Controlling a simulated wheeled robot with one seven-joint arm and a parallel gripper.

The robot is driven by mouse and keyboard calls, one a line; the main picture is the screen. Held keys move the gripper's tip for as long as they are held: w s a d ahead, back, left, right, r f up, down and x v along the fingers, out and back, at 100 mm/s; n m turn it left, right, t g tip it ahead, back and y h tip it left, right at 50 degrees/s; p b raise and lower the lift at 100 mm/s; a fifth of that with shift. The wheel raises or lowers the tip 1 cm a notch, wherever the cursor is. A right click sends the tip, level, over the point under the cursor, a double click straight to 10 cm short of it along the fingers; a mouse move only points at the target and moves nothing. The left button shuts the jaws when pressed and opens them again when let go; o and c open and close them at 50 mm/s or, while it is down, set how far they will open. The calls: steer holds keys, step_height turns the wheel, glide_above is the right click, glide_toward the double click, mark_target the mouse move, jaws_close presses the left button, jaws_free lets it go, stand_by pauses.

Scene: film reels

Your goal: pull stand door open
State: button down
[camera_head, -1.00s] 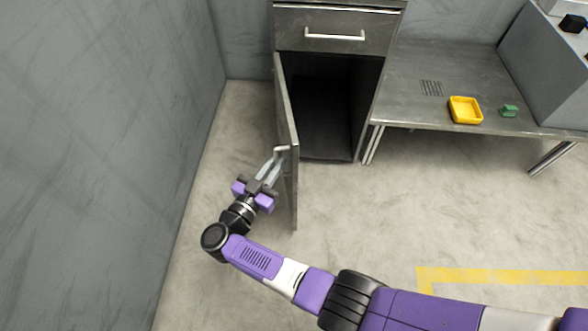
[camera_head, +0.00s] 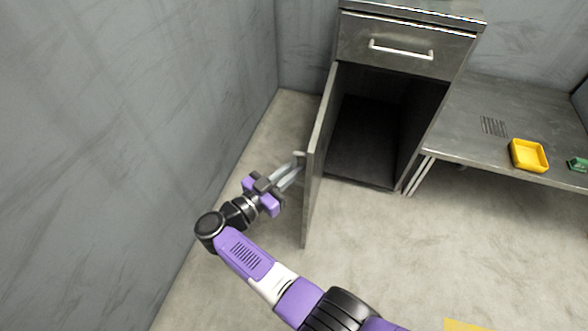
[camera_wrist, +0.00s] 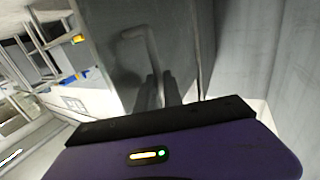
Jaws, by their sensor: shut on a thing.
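The stand (camera_head: 403,45) is a grey metal cabinet with a drawer at the top and an empty-looking dark compartment below. Its door (camera_head: 318,165) is hinged on the left and stands wide open, seen nearly edge-on. My gripper (camera_head: 298,164) is on the outer, left side of the door, shut on the door handle (camera_head: 300,155). In the wrist view the handle (camera_wrist: 133,35) is a bent bar on the door's grey face (camera_wrist: 105,45), with the fingers (camera_wrist: 160,88) at its lower end.
A grey wall (camera_head: 130,130) runs close along the left of my arm. A low metal table (camera_head: 470,120) right of the stand bears a yellow tray (camera_head: 528,155) and a green object (camera_head: 578,164). The floor before the stand is clear.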

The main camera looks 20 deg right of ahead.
steer(key=c, duration=1.6)
jaws_free()
steer(key=shift+w+r, duration=0.15)
steer(key=shift+r, duration=0.1)
steer(key=shift+o, duration=0.5)
steer(key=shift+f, duration=0.15)
steer(key=v, duration=0.7)
steer(key=shift+s+a, duration=0.25)
steer(key=shift+a, duration=0.05)
